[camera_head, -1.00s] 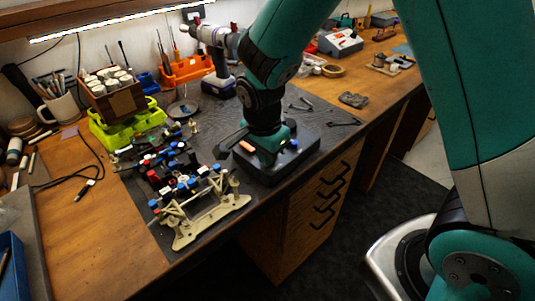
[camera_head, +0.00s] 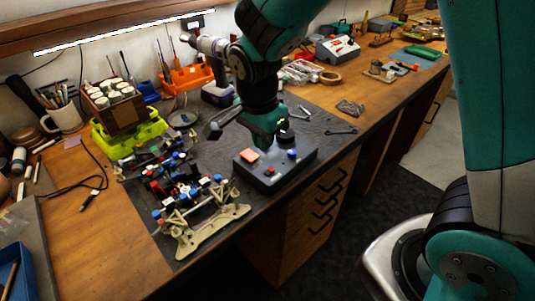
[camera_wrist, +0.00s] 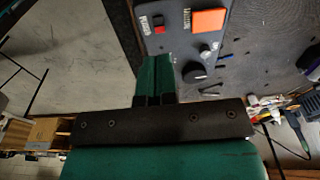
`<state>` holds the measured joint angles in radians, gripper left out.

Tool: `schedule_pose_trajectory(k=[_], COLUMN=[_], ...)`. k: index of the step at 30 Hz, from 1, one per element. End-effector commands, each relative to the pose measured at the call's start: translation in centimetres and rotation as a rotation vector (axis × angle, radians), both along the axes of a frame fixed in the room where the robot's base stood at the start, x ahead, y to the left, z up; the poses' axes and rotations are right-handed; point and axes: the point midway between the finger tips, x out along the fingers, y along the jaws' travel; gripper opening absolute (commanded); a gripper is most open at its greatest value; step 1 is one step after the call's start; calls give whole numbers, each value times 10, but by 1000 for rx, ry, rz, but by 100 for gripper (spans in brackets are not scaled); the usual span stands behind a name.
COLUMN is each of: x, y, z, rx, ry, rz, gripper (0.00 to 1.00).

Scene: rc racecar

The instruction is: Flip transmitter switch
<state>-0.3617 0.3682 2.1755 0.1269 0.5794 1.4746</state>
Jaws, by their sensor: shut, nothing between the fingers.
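The transmitter (camera_head: 272,178) is a dark box on the bench mat, with an orange button (camera_head: 249,156) and a blue knob (camera_head: 292,154) on top. In the wrist view its panel (camera_wrist: 172,42) shows a small red switch (camera_wrist: 159,28), the orange button (camera_wrist: 208,21), a small grey knob (camera_wrist: 205,54) and a black knob (camera_wrist: 195,72). My gripper (camera_wrist: 155,60) is shut and empty, its green fingertips beside the panel edge in that view, below the red switch. In the head view my gripper (camera_head: 266,128) is over the far side of the box; whether it touches cannot be told.
A partly built car chassis (camera_head: 205,215) lies left of the transmitter. A drill (camera_head: 215,60), an orange tool holder (camera_head: 188,78) and a green tray (camera_head: 130,136) stand behind.

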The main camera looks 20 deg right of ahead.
Motion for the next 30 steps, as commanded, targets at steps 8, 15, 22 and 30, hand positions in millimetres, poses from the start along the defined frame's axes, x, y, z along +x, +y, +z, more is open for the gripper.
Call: schedule_pose_trajectory(k=[8,15,22,30], x=[-1,-2,-2,-10], y=[3,4,4,5], z=[45,53,53,58], rx=[1,1,1,22], ry=[-3,0,-1,5], rz=[-2,-2,-2,86], gripper=[0,0,0,0])
